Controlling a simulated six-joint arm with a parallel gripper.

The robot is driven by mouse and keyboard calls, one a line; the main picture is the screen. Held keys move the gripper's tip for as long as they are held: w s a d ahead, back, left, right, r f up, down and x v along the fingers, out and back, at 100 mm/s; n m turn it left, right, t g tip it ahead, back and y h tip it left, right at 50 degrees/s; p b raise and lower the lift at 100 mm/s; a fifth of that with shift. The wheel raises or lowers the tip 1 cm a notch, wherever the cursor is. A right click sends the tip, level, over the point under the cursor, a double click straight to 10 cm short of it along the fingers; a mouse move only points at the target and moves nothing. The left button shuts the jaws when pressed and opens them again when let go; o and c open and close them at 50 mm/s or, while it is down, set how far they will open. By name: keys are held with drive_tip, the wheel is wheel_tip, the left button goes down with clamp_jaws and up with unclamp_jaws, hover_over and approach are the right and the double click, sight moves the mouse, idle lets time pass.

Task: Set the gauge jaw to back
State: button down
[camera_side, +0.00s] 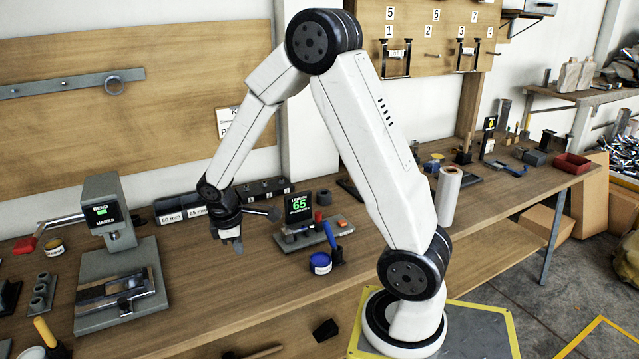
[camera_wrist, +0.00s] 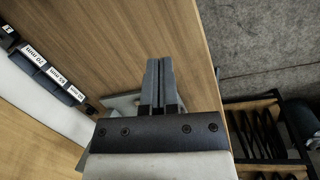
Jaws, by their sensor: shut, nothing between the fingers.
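The length gauge (camera_side: 300,208) stands on the bench right of my gripper in the side view, its dark display reading a green 65. Its grey base (camera_side: 300,240) carries an orange part (camera_side: 343,223). A blue-handled piece (camera_side: 329,232) shows at its front. I cannot tell which part is the gauge jaw or how it is set. My gripper (camera_side: 238,247) points down above the bench, apart from the gauge at its left. In the wrist view my gripper (camera_wrist: 161,62) has its two fingers together and empty.
A bend station (camera_side: 107,215) with a red-ended lever stands at left. A rack of labelled slots (camera_side: 180,212) lies behind my gripper; its labels show in the wrist view (camera_wrist: 50,70). A blue-lidded pot (camera_side: 320,263) stands before the gauge. A white roll (camera_side: 449,195) stands to the right.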

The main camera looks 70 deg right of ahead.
drive_tip(key=d+f+n+g+h, duration=0.2)
drive_tip(key=d, duration=1)
drive_tip(key=w+d+f+n+g+h, duration=0.1)
drive_tip(key=d+f+n+g+h, duration=0.1)
drive_tip(key=d, duration=1)
drive_tip(key=shift+w+d+f+n+g+h, duration=0.2)
drive_tip(key=shift+d+f+n+g+h, duration=0.15)
drive_tip(key=shift+f+n+g, duration=0.35)
drive_tip(key=shift+s+d, duration=0.1)
approach(315, 222)
drive_tip(key=f, duration=0.2)
drive_tip(key=shift+s+f, duration=0.35)
drive_tip(key=shift+s+d, duration=0.65)
drive_tip(key=shift+d, duration=0.05)
drive_tip(key=shift+s+d, duration=0.55)
drive_tip(key=shift+d, duration=0.25)
